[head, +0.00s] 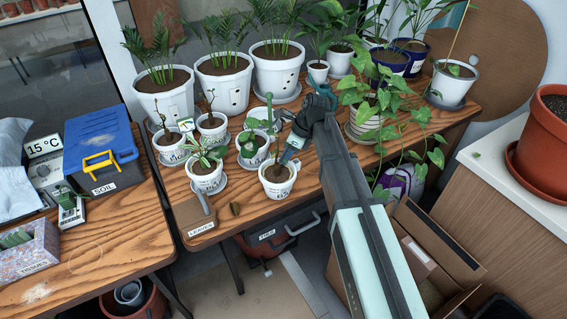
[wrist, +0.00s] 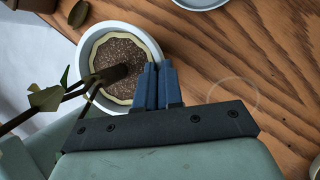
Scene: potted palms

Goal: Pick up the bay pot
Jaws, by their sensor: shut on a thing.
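A small white pot (head: 278,188) with dark soil, a thin plant and a partly readable black label is at the front of the wooden table in the head view; I take it for the bay pot. In the wrist view the same pot (wrist: 92,42) shows from above, with a dark stem rising from its soil. My gripper (head: 289,158) is shut on the right side of its rim; its blue fingers (wrist: 158,70) sit close together there in the wrist view. No saucer shows under this pot. I cannot tell whether its base touches the table.
Several small labelled pots on saucers, such as one (head: 207,184), stand just left. Larger palm pots (head: 224,91) line the back. A trailing plant's striped pot (head: 362,132) is to the right. A wooden block (head: 193,217) lies at the table's front edge. An empty-looking saucer (wrist: 201,4) is nearby.

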